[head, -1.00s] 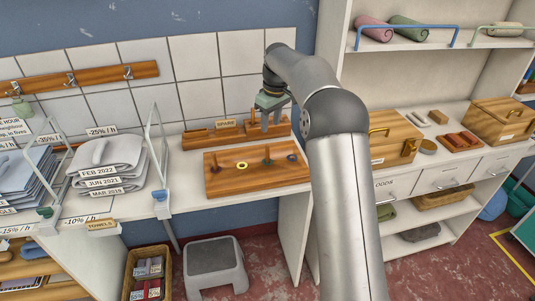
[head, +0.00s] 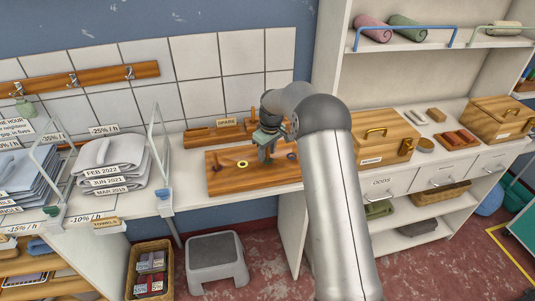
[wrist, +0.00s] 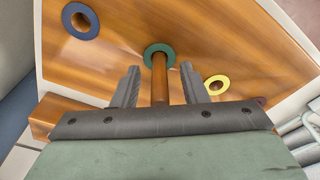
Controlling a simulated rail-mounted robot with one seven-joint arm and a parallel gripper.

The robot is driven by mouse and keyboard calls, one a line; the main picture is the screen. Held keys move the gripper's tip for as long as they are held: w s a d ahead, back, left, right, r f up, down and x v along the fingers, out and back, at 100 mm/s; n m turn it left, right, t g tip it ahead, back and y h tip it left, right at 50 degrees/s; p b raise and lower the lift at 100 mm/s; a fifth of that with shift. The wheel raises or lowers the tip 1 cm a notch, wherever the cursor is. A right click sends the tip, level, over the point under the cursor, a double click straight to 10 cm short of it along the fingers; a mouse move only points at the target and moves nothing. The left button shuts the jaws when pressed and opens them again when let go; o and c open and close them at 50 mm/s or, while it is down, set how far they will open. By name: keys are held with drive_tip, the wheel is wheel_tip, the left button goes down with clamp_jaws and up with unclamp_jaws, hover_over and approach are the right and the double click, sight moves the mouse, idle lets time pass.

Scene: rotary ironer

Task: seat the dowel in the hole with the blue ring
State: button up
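The wooden dowel (wrist: 159,80) stands in the hole with the green ring (wrist: 159,52) on the wooden board. My gripper (wrist: 160,85) is open, with one finger on each side of the dowel and a gap to it. The blue ring (wrist: 81,20) lies flat around an empty hole at the upper left of the wrist view. In the head view the blue ring (head: 292,156) is at the board's right end, just right of my gripper (head: 266,155). There, my gripper hides most of the dowel.
The board (head: 240,183) also has a yellow ring (head: 243,164) and a dark ring (head: 214,168) to the left. A spare rack (head: 203,137) stands behind it. Folded linen (head: 112,155) lies left; a wooden box (head: 384,130) stands right.

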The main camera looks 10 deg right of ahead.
clamp_jaws()
